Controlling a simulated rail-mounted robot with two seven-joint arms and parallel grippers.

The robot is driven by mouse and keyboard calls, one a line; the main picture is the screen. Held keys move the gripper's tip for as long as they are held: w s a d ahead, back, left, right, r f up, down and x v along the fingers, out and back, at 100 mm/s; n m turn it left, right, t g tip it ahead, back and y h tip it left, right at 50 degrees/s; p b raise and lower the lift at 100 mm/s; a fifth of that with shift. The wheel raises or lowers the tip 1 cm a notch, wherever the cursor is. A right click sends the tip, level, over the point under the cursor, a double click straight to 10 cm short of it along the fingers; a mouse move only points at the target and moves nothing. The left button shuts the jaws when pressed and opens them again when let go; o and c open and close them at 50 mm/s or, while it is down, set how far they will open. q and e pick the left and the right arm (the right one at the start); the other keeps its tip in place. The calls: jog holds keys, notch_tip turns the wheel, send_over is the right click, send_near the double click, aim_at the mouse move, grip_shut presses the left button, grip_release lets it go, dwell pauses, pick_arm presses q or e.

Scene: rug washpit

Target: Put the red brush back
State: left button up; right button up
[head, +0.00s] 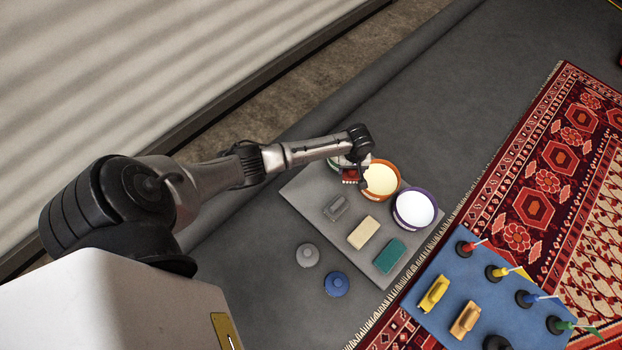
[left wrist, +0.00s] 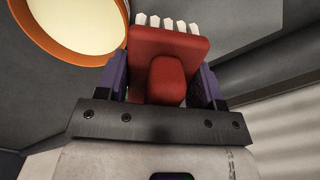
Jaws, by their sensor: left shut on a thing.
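The red brush (left wrist: 165,62) is held between the two jaws of my left gripper (left wrist: 165,88) in the left wrist view, with its white bristles pointing away from the gripper. In the head view the red brush (head: 350,176) shows as a small red patch beneath my left gripper (head: 358,174). It is over the far left part of the grey board (head: 300,189), beside the orange-rimmed bucket (head: 381,180). This bucket also shows at the upper left of the left wrist view (left wrist: 75,22). My right gripper is not in view.
A purple bucket (head: 414,209), a grey block (head: 336,208), a cream block (head: 363,232) and a teal block (head: 389,256) stand on the grey board. A blue board (head: 425,316) with coloured pegs, a yellow brush (head: 433,294) and an orange brush (head: 465,320) lies on the patterned rug (head: 520,237).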

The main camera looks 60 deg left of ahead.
pick_arm(q)
jog(key=b, duration=0.5)
send_over(311, 187)
jog(key=f, duration=0.5)
jog(key=w+f, duration=0.1)
jog(key=f, duration=0.2)
jog(key=shift+d+f, duration=0.3)
jog(key=shift+f, duration=0.05)
jog(key=shift+s+a+f+b, duration=0.25)
jog(key=shift+s+b, duration=0.15)
jog(key=shift+s, duration=0.1)
notch_tip(311, 187, down, 4)
jog(key=b, duration=0.3)
jog(key=shift+f, duration=0.15)
jog(key=o, duration=0.8)
jog(key=shift+o, duration=0.2)
